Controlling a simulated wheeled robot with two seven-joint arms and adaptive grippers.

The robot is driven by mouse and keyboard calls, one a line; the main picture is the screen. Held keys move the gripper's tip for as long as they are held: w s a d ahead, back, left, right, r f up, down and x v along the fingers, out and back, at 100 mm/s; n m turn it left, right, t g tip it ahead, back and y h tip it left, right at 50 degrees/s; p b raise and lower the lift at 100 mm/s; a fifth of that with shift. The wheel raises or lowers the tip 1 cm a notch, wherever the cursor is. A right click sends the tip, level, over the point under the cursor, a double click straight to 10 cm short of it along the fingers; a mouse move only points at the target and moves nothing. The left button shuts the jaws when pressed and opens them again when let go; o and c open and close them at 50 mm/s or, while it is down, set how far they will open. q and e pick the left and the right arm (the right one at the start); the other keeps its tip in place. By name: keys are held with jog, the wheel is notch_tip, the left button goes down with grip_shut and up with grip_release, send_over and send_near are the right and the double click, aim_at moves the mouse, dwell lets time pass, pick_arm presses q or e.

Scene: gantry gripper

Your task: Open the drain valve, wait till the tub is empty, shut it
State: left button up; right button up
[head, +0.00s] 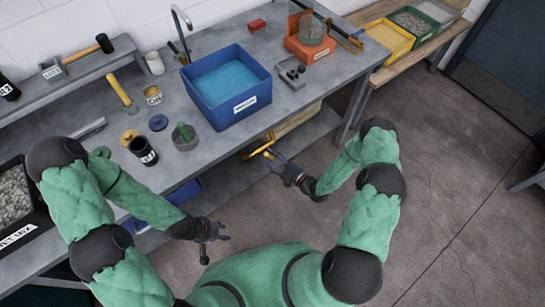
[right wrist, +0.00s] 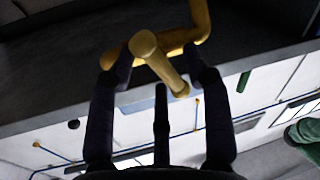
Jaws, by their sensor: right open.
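The blue tub (head: 256,97) stands on the workbench with blue water in it. The yellow drain valve (head: 258,150) shows below the bench's front edge, under the tub. In the right wrist view its yellow handle (right wrist: 167,70), with a rounded end, points toward the camera from a bent yellow pipe (right wrist: 203,20). My right gripper (right wrist: 153,66) is open, with its fingers on either side of the handle; I cannot tell whether they touch it. In the head view my right gripper (head: 279,168) is beside the valve. My left gripper (head: 218,238) appears open and empty, in front of the bench.
A yellow tray (head: 390,38) stands on the side bench. The floor (head: 450,170) at right is clear.

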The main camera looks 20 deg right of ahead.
grip_shut()
jog(key=n, duration=0.4)
jog(key=shift+r+g+h+b, duration=0.15)
jog(key=shift+g+h+b, duration=0.15)
jog(key=shift+h+b, duration=0.1)
jog(key=n, duration=0.2)
jog(key=shift+a+n+h, duration=0.1)
jog(key=shift+n+h, duration=0.2)
jog(key=n+b, duration=0.1)
jog(key=n, duration=0.1)
jog(key=n+h+b, duration=0.1)
jog(key=n, duration=0.2)
jog(key=shift+s+a+r+h+b, duration=0.1)
jog(key=shift+a+h+b, duration=0.1)
jog(key=shift+h+b, duration=0.1)
